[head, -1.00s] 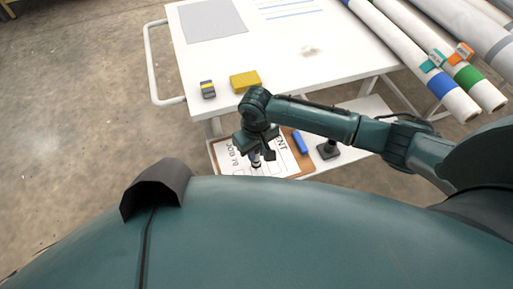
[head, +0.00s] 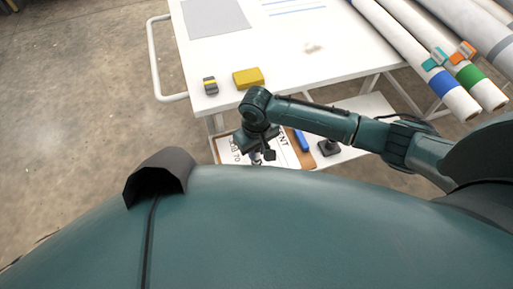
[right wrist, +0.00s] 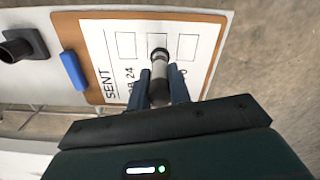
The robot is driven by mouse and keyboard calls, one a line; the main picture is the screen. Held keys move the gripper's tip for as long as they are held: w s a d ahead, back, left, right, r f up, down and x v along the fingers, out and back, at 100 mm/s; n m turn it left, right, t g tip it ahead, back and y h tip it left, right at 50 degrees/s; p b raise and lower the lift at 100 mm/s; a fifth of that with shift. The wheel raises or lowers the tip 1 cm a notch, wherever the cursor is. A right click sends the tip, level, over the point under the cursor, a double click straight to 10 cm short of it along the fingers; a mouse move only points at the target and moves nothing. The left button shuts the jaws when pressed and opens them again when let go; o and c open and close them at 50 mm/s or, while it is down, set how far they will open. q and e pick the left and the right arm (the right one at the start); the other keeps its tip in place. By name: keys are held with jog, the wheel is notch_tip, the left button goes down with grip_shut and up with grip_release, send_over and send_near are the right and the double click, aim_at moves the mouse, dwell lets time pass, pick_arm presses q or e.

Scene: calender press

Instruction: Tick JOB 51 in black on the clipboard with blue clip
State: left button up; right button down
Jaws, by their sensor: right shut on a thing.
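The clipboard (head: 308,161) with a blue clip (head: 301,141) lies on the lower shelf, partly hidden by my body and right arm. In the right wrist view its brown board (right wrist: 70,36), blue clip (right wrist: 74,71) and white sheet (right wrist: 97,41) show. The sheet reads "SENT" and has a row of empty-looking boxes; one label ends in "24", others are hidden. My right gripper (right wrist: 162,88) is shut on a grey marker with a dark end (right wrist: 159,58), held over the sheet. I cannot tell whether it touches. My left gripper is out of view.
The white table (head: 290,60) above holds a yellow block (head: 248,78) and a small grey-yellow block (head: 210,86). Long rolls (head: 430,50) lie at the right. A black stand (head: 328,147) is beside the clipboard on the shelf (head: 365,107).

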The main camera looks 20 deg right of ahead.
jog(key=shift+p, duration=0.35)
dwell(0.7)
dwell(0.4)
jog(key=shift+s+d+r+p, duration=0.1)
jog(key=shift+s+d+p, duration=0.25)
jog(key=shift+p, duration=0.5)
jog(key=shift+s, duration=0.1)
jog(key=shift+p, duration=0.4)
dwell(0.7)
dwell(0.4)
jog(key=shift+s+d+p, duration=0.3)
jog(key=shift+s+p, duration=0.1)
jog(key=shift+p, duration=0.4)
jog(key=shift+p, duration=0.3)
dwell(0.8)
